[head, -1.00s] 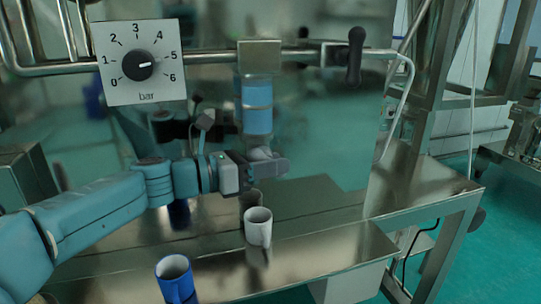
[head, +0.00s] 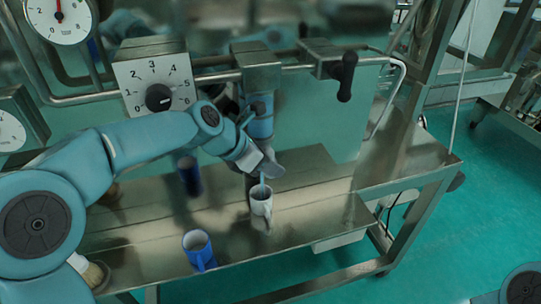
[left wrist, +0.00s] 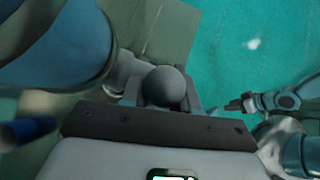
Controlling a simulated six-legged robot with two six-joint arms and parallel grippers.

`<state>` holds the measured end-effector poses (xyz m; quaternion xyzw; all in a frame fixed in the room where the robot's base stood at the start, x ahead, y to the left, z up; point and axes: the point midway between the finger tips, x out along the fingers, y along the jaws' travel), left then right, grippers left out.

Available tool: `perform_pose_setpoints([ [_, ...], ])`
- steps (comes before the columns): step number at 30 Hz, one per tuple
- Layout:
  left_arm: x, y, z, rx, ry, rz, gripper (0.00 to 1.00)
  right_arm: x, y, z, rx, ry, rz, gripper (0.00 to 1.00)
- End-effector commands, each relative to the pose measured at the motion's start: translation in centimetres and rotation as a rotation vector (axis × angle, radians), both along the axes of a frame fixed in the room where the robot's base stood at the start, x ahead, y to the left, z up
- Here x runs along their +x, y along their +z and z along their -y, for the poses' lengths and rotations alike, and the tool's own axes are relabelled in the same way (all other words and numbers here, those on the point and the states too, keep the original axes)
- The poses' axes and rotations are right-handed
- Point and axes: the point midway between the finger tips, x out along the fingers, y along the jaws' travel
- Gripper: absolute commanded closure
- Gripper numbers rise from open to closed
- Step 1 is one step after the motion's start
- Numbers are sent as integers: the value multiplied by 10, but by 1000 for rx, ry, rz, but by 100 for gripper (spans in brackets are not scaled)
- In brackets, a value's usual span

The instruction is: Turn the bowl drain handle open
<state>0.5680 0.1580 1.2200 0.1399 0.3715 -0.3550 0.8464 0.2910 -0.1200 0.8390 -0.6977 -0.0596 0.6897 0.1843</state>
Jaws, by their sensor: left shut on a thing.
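The bowl drain hangs below the bench fittings, with a blue cylinder (head: 260,127) above its outlet. My left gripper (head: 268,166) is at the drain's lower end, and the handle is mostly hidden behind it in the head view. In the left wrist view a grey round knob, the drain handle (left wrist: 166,87), sits between the jaws, which are shut on it. A white mug (head: 261,203) stands upright right below the drain. A thin light-blue streak (head: 262,179) shows between drain and mug, perhaps liquid. My right gripper (left wrist: 236,104) shows small in the left wrist view; its jaws are unclear.
A blue mug (head: 198,249) stands near the bench's front edge. A dial plate (head: 157,88) and a gauge (head: 60,15) are behind my left arm. A black lever (head: 346,77) hangs from the rail at the right. The steel bench (head: 310,222) is clear right of the white mug.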

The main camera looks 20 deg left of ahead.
Motion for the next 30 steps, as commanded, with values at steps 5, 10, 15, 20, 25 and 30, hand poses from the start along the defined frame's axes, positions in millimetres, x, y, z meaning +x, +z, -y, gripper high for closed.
perform_pose_setpoints([
  [5,1,2,0,70,1,-42,100,0,0,0,0,0,0,57],
  [10,1,2,0,108,1,-68,100,0,0,0,0,0,0,57],
  [15,1,2,-1,124,3,-79,100,0,0,0,0,0,0,57],
  [20,1,2,-1,126,4,-81,100,0,0,0,0,0,0,57],
  [25,1,2,-1,126,3,-79,100,0,0,0,0,0,0,57],
  [30,0,2,-1,126,2,-81,50,0,0,0,0,0,0,57],
])
